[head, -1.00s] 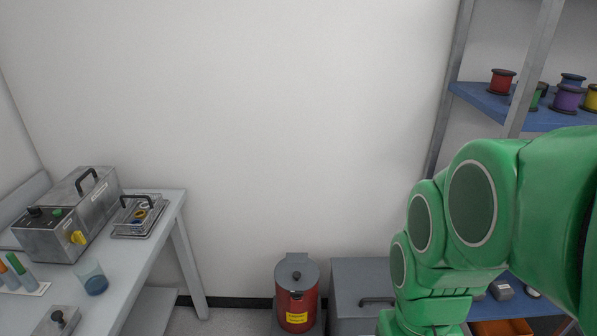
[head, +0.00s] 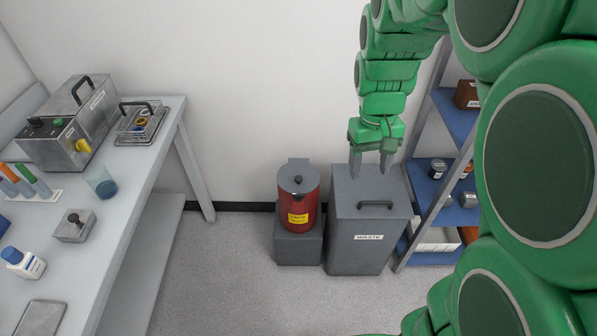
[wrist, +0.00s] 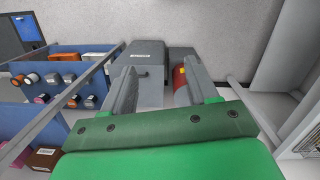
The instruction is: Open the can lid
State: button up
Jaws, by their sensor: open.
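The red can (head: 298,213) stands upright on a low grey block in the head view, with a yellow label on its front. Its grey lid (head: 299,177) lies shut on top and has a dark knob. My gripper (head: 370,172) is open and empty, pointing down over the back of the grey waste bin, to the right of the can and apart from it. In the wrist view my gripper (wrist: 164,90) shows both fingers spread. The red can (wrist: 180,78) is there partly hidden behind the right finger.
The waste bin (head: 369,245) with a dark handle stands right of the can. A shelf rack (head: 440,190) with small goods is further right. A workbench (head: 150,190) with instruments stands at left. The floor (head: 225,270) in front is clear.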

jog(key=w+a+f+n, duration=0.2)
jog(key=w+f, duration=0.4)
jog(key=w, duration=0.7)
jog(key=n+t, duration=0.1)
jog(key=n, duration=0.4)
send_near(298, 178)
jog(key=shift+s+d+f, duration=0.1)
jog(key=shift+d, duration=0.35)
jog(key=shift+a+f, duration=0.2)
jog(key=shift+f, duration=4)
jog(key=shift+c, duration=0.2)
grip_shut()
